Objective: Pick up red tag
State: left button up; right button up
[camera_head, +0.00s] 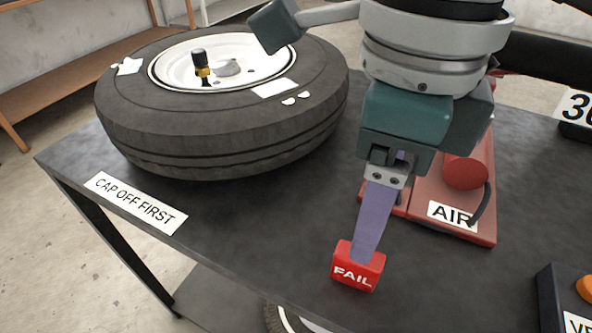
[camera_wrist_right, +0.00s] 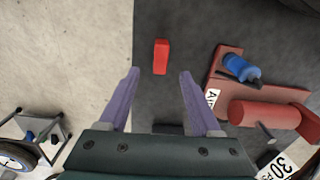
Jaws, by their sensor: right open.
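The red tag (camera_head: 357,268) is a small block with white FAIL lettering, standing on the dark table near its front edge. In the right wrist view it is a red upright shape (camera_wrist_right: 161,57). My right gripper (camera_head: 363,248) points down at the tag, and its purple finger overlaps the tag's top edge in the head view. In the wrist view the right gripper (camera_wrist_right: 160,73) is open and empty, with its two fingers apart and the tag centred between and beyond their tips. I cannot tell whether a finger touches it.
A tyre on a white rim (camera_head: 225,120) lies at the back left. A CAP OFF FIRST label (camera_head: 133,203) is on the left edge. A red AIR compressor (camera_head: 465,205) stands right of the tag. A dark box (camera_head: 560,300) is front right. Left of the tag is clear.

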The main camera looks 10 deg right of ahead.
aim_at(356, 267)
jog(key=f, duration=0.3)
jog(key=shift+w+d+f, duration=0.15)
jog(key=shift+d+f, duration=0.15)
jog(key=shift+f, duration=0.05)
jog(key=f, duration=0.5)
jog(key=shift+a+f, duration=0.25)
jog(key=shift+f, duration=0.1)
jog(key=shift+c, duration=0.3)
grip_shut()
